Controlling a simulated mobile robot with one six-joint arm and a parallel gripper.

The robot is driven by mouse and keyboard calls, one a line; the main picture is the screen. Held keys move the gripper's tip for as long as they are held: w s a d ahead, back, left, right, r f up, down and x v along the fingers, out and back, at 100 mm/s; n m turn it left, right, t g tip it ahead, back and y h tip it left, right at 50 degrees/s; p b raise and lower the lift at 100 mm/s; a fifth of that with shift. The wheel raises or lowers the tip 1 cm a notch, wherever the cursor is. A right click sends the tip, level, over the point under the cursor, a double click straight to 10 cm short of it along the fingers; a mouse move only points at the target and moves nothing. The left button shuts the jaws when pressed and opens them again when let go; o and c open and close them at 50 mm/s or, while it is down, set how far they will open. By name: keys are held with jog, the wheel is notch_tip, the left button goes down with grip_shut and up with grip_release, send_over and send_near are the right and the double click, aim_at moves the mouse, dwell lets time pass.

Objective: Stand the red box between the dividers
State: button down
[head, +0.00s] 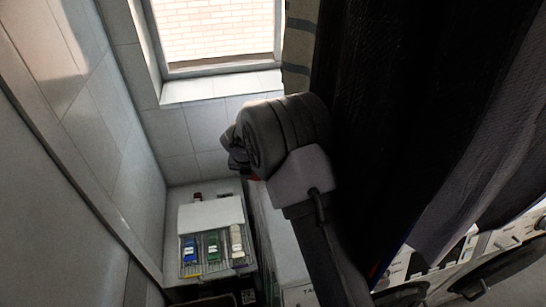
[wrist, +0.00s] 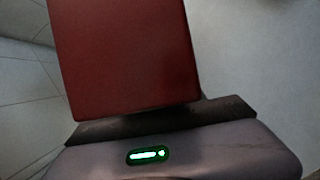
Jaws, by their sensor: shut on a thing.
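The red box (wrist: 125,55) fills the upper middle of the wrist view, its flat face close to the camera. My gripper (wrist: 165,120) is shut on it. In the head view my gripper (head: 236,152) is largely hidden behind my wrist, and only a sliver of red shows below it. The rack with dividers (head: 212,267) stands lower left in the head view, on the counter. It holds a blue box (head: 190,251), a green box (head: 213,245) and a white box (head: 237,244) side by side. My gripper is above and to the right of the rack.
A white panel (head: 211,213) stands at the rack's back, with a small dark red item (head: 197,197) behind it. Tiled walls close in at left and back, below a window (head: 220,32). A white appliance (head: 280,240) stands right of the rack.

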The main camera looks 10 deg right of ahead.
jog(key=w+d, duration=0.1)
jog(key=w, duration=0.2)
jog(key=w+d, duration=0.2)
jog(key=w, duration=0.2)
jog(key=w+d, duration=0.1)
jog(key=w, duration=0.3)
jog(key=shift+d, duration=0.25)
jog(key=shift+f+b, duration=0.3)
jog(key=shift+f, duration=1.45)
jog(key=shift+f, duration=0.1)
jog(key=c, duration=0.7)
grip_release()
